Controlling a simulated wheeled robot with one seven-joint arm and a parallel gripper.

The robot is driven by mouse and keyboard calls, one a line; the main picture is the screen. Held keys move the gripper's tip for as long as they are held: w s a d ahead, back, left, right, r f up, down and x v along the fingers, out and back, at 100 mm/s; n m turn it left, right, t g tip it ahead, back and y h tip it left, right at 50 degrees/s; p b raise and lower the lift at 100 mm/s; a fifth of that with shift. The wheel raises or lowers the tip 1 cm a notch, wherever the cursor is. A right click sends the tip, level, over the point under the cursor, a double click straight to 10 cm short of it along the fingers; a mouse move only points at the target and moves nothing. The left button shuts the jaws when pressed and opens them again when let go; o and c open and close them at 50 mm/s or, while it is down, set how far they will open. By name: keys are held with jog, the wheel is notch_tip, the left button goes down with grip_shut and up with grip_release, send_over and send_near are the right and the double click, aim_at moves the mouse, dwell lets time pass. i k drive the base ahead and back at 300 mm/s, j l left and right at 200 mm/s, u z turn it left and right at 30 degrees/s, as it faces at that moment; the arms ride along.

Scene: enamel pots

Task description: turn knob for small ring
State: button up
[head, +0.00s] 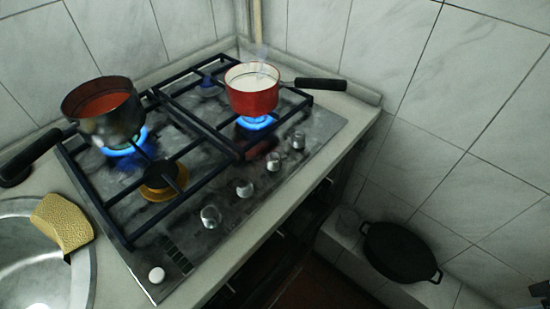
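The gas hob (330,122) has several silver knobs along its front edge: the nearest knob (211,216), then a knob (245,188), a knob (273,161) and the farthest knob (298,140). A blue flame (255,123) burns under the red pot (254,98), which holds white liquid and steams. Another blue flame (125,145) burns under a steel pot (112,122) with red contents. A brass-edged burner (160,190) and a back burner (208,87) show no flame. I cannot tell which burner is the small ring. My gripper is not recognisable in view.
A pale round button (157,275) sits at the hob's near corner. A sink (30,270) with a yellow sponge (62,222) is at left. A black pan (398,251) rests on a low ledge at right. The pot handles stick out left and right.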

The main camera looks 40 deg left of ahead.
aim_at(273, 166)
jog(key=u, duration=0.45)
jog(key=i+l+u, duration=0.1)
jog(key=u, duration=0.35)
jog(key=l+u, duration=0.15)
jog(key=u, duration=0.3)
jog(key=l+u, duration=0.1)
jog(key=u, duration=0.35)
jog(key=i, duration=0.05)
